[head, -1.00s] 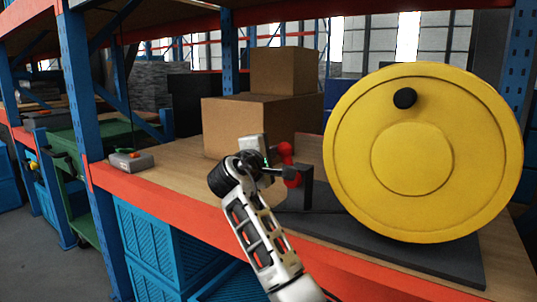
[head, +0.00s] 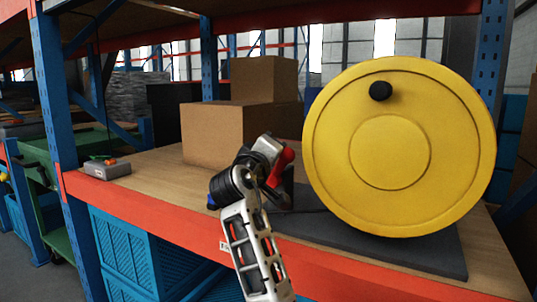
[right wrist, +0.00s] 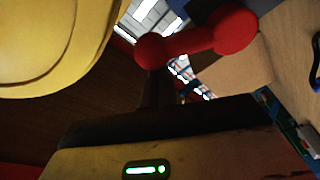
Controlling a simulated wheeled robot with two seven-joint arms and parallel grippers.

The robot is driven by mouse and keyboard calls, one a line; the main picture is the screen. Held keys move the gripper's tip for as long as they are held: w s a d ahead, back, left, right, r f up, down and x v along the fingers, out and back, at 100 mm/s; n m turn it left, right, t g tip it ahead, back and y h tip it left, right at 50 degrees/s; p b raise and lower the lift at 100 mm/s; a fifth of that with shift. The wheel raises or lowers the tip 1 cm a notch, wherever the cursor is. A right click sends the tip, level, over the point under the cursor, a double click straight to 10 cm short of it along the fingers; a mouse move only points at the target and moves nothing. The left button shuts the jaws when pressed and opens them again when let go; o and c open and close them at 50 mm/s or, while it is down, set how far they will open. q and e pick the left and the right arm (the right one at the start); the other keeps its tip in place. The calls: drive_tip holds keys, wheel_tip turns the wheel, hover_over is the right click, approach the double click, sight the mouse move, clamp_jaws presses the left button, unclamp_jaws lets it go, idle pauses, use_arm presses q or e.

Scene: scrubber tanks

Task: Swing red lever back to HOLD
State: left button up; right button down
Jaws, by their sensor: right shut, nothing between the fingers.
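The red lever (head: 281,167) stands left of the yellow wheel, leaning with its upper end to the right in the head view. Its red bar with rounded ends also crosses the top of the right wrist view (right wrist: 205,40). My right gripper (head: 268,150) is right at the lever and partly covers it. In the right wrist view its dark fingers (right wrist: 158,88) are shut and empty, just below the lever's left knob; I cannot tell whether they touch it. No HOLD mark is readable. My left gripper is out of view.
The big yellow wheel (head: 430,110) with a black knob (head: 380,91) stands close to the right on a dark base plate (head: 400,252). Cardboard boxes (head: 215,135) stand behind.

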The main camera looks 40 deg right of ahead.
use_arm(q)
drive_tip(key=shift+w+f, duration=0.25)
use_arm(e)
drive_tip(key=shift+s+d+m, duration=0.1)
drive_tip(key=shift+s+m, duration=0.1)
drive_tip(key=shift+m, duration=0.2)
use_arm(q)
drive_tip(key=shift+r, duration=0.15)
use_arm(e)
drive_tip(key=w+a+r+p, duration=0.1)
drive_tip(key=w+r+p, duration=0.1)
drive_tip(key=w, duration=0.1)
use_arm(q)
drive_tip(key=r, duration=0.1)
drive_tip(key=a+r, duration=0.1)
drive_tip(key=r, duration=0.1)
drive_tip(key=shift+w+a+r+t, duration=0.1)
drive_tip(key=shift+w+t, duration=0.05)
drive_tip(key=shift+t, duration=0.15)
use_arm(e)
drive_tip(key=v, duration=0.9)
drive_tip(key=shift+a, duration=0.3)
